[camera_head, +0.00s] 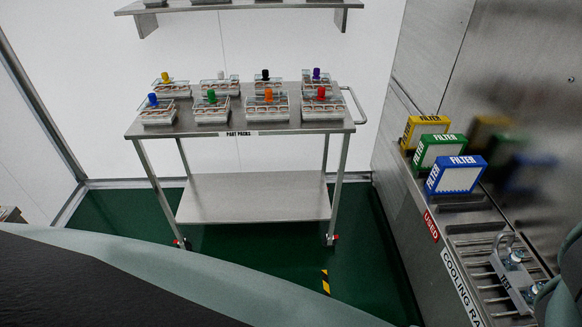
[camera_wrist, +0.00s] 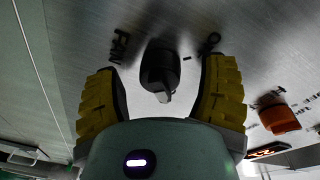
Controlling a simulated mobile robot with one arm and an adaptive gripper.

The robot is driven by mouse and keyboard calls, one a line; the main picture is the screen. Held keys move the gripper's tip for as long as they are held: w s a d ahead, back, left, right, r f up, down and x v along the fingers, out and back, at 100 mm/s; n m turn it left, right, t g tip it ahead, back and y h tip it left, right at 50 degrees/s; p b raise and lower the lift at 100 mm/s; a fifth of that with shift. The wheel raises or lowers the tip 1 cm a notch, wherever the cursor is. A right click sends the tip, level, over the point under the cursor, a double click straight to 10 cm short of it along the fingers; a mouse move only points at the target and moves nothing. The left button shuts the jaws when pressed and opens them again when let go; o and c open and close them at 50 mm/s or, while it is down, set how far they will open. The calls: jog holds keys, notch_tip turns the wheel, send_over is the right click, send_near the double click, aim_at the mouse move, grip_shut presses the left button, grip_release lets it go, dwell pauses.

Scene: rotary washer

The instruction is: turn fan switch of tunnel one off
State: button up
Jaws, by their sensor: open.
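In the wrist view, a black rotary knob (camera_wrist: 160,68) sits on a brushed metal panel (camera_wrist: 180,22), with its pointer ridge toward the bottom of the picture. Dark lettering stands on the panel to the knob's left and right; I cannot read it surely. My gripper (camera_wrist: 163,78) is open, with one yellow ribbed finger to each side of the knob. Gaps show between the fingers and the knob, and nothing is held. The head view does not show this knob or the gripper.
In the wrist view, an orange knob (camera_wrist: 280,118) and a lit red display (camera_wrist: 268,150) lie right of the right finger. In the head view, a steel cart (camera_head: 250,128) carries several part packs. Filter boxes (camera_head: 458,176) and a cooling rack (camera_head: 490,260) stand at right.

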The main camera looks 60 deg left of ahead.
jog(key=c, duration=1.2)
grip_shut()
